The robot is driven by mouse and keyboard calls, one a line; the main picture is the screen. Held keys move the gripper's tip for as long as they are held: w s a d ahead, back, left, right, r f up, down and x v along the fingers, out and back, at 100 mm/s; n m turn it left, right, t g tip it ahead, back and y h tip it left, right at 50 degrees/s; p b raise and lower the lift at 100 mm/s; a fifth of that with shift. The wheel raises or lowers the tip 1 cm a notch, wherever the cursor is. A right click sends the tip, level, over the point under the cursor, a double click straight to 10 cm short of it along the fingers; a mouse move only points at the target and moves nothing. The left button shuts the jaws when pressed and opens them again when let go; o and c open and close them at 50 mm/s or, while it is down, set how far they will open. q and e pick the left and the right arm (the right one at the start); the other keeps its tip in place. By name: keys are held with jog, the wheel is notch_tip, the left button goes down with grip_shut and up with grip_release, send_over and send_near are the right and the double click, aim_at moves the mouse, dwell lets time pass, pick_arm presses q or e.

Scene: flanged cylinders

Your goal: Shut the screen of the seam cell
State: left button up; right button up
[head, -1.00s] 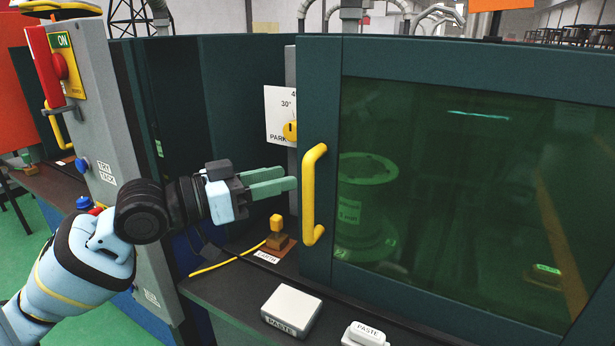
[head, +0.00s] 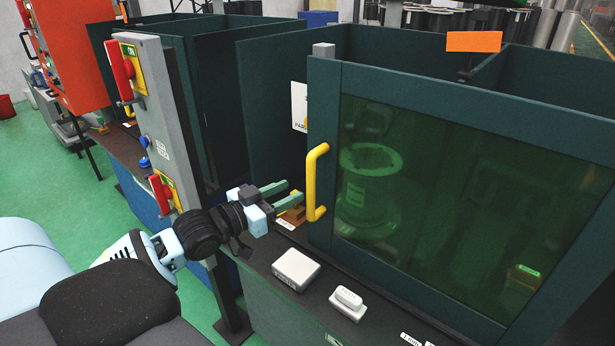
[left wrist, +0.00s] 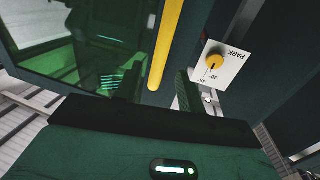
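The screen (head: 440,190) of the seam cell is a dark teal frame with a green tinted window. An open gap shows left of its handle edge, so it is not against the left wall. Its upright yellow handle (head: 312,183) also shows in the left wrist view (left wrist: 167,40). My left gripper (head: 296,190) is just left of the handle, its two green fingers apart and nothing between them; it looks clear of the handle. A flanged cylinder (head: 368,185) stands behind the window. My right gripper is not in view.
A white paste box (head: 296,269) and a smaller white block (head: 348,299) lie on the dark bench ledge below the screen. A dial card (left wrist: 223,64) reading PARK is beside the opening. A grey post (head: 165,120) with red switches stands left of my gripper.

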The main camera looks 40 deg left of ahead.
aim_at(307, 184)
pick_arm(q)
jog(key=shift+s+f, duration=0.1)
jog(key=shift+s, duration=0.05)
jog(key=shift+a, duration=0.1)
jog(key=shift+x, duration=3.9)
grip_shut()
